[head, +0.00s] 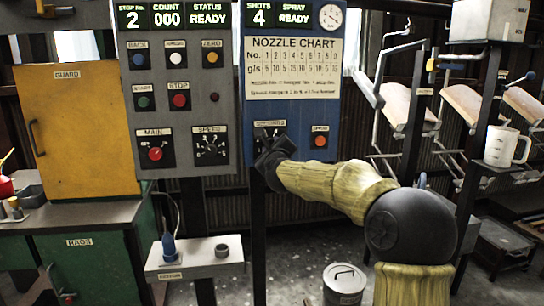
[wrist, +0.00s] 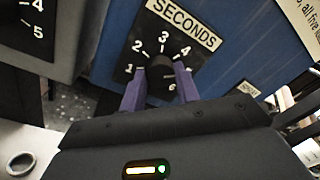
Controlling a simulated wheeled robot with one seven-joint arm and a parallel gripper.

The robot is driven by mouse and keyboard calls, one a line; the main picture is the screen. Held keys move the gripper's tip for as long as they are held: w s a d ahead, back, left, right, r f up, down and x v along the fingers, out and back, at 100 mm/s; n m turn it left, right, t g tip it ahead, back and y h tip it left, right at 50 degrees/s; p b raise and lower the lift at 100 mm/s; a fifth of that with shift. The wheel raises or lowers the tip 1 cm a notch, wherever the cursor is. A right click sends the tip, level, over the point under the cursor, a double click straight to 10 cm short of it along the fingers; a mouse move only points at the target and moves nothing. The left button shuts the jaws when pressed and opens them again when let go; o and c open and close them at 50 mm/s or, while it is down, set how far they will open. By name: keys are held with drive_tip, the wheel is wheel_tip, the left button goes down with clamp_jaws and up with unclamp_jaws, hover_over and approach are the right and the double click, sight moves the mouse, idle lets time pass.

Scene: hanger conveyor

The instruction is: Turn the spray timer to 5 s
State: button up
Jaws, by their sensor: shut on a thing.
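The spray timer dial, a black plate under a SECONDS label (wrist: 184,22), is on the blue panel in the wrist view. Its black knob (wrist: 161,84) sits between the two purple fingers of my gripper (wrist: 159,74), which is shut on it. In the head view my gripper (head: 268,152) covers most of the dial plate (head: 270,128).
An orange SPRAY button (head: 320,141) sits right of the dial. The grey panel (head: 185,103) with buttons and a speed knob (head: 211,148) stands close on the left. A small shelf (head: 194,262) is below. Hangers and a white jug (head: 502,147) are at right.

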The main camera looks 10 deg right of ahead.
drive_tip(key=shift+d+f+m+b, duration=0.1)
drive_tip(key=shift+f+m+b, duration=0.1)
drive_tip(key=shift+m+b, duration=0.85)
drive_tip(key=shift+m, duration=0.45)
drive_tip(key=o, duration=1)
drive_tip(key=shift+c, duration=0.2)
drive_tip(key=shift+r, duration=0.15)
drive_tip(key=shift+s, duration=0.15)
drive_tip(key=s+a+b, duration=0.1)
drive_tip(key=s+b, duration=0.6)
drive_tip(key=s, duration=1)
drive_tip(key=shift+a, duration=0.15)
